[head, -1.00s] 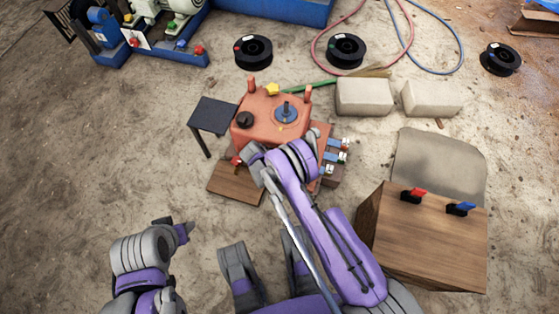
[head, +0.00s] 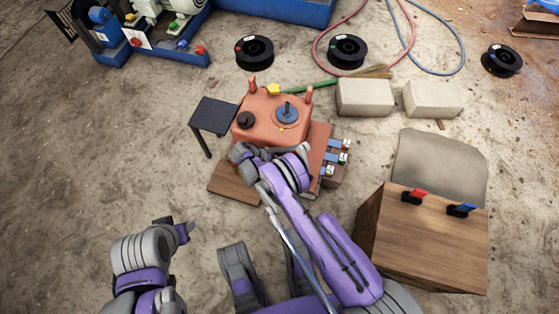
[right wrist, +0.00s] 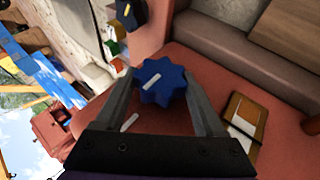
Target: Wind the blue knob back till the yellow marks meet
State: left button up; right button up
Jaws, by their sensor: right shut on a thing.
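The blue knob (right wrist: 165,88), lobed with a pale mark on its face, sits between the fingers of my right gripper (right wrist: 160,95) in the right wrist view. The gripper is shut on it. A second pale mark (right wrist: 129,123) is on the orange-red panel (right wrist: 180,140), lower left of the knob and apart from it. Both marks look whitish and slant alike; I cannot tell whether they line up exactly. In the head view my right wrist covers the knob on the near side of the orange machine (head: 270,118). My left gripper (head: 187,230) hangs away from the machine, its jaws unclear.
Blue-handled valves (head: 338,158) are right of my right wrist. A small dark table (head: 213,115) stands left of the machine, and a wooden board (head: 235,184) lies before it. A wooden box (head: 430,240) with red and blue switches stands right. Pale blocks (head: 365,96) lie behind.

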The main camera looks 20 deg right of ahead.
jog(key=o, duration=1.3)
jog(key=shift+f, duration=0.1)
jog(key=shift+o, duration=0.2)
jog(key=p+v, duration=0.2)
jog(key=v, duration=0.8)
jog(key=shift+a+r, duration=0.2)
jog(key=shift+r, duration=0.2)
